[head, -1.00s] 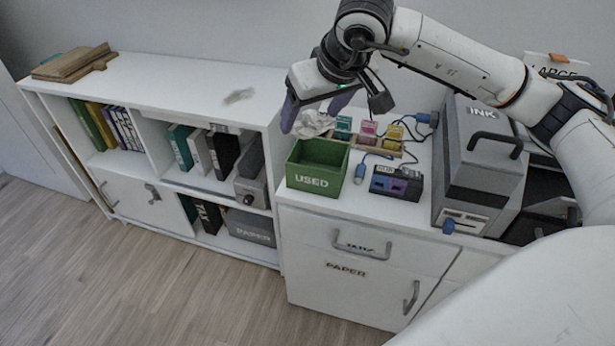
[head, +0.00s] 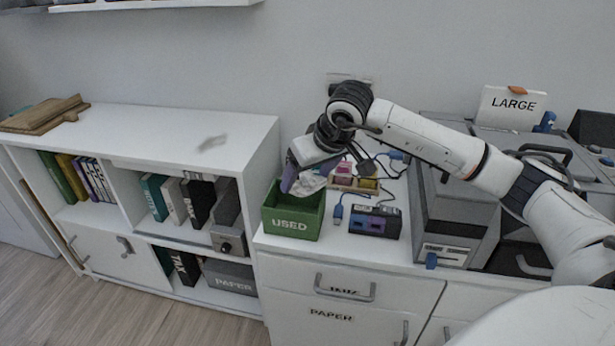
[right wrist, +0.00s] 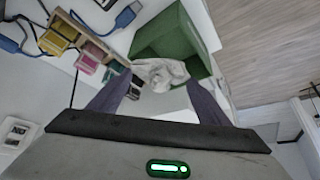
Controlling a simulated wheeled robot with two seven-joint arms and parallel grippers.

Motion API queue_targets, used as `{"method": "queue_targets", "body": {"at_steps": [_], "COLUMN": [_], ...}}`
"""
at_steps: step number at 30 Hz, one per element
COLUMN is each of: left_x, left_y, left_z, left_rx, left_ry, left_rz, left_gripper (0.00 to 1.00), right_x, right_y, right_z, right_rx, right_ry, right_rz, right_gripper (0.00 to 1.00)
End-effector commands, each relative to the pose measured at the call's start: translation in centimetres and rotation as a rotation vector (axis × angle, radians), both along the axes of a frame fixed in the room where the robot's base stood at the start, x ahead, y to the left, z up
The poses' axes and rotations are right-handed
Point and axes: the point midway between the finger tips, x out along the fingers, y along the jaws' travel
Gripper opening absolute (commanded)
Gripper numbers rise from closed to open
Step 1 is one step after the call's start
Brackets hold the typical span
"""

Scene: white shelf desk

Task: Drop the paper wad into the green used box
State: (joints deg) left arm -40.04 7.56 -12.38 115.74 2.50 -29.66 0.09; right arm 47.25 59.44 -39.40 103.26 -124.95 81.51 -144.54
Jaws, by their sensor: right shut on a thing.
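The green used box (head: 292,223) stands on the white desk top at its left front corner, with "USED" on its front. My right gripper (head: 300,182) is above the box's back part and is shut on the crumpled white paper wad (head: 309,184). In the right wrist view the wad (right wrist: 160,74) sits between the tips of the purple fingers (right wrist: 158,92), in front of the green box (right wrist: 178,35). The wad overlaps the box opening in that view; its exact height above the box is hard to tell. My left gripper is not in view.
Small coloured ink cartridges (head: 367,186) stand in a holder right of the box. A dark cartridge device (head: 375,221) and blue-plugged cables lie nearby. The grey ink printer (head: 450,215) stands further right. A lower bookshelf (head: 180,123) is at left.

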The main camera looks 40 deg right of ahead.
Motion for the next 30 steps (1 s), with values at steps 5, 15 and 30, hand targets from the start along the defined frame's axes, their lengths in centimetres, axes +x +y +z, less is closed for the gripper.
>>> {"method": "queue_targets", "body": {"at_steps": [5, 15, 30], "left_x": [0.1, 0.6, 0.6], "left_y": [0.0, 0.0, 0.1], "left_z": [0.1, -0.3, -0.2], "left_rx": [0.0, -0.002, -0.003], "left_ry": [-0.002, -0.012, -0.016], "left_rz": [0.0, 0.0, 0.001], "left_gripper": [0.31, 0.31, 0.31], "right_x": [0.1, 0.1, 0.1], "right_y": [0.0, 0.0, 0.0], "right_z": [-0.1, -1.0, -1.3], "right_rx": [0.001, 0.001, 0.0], "right_ry": [-0.003, -0.003, -0.003], "right_rz": [0.0, 0.0, -0.001], "right_gripper": [0.5, 0.5, 0.89]}}
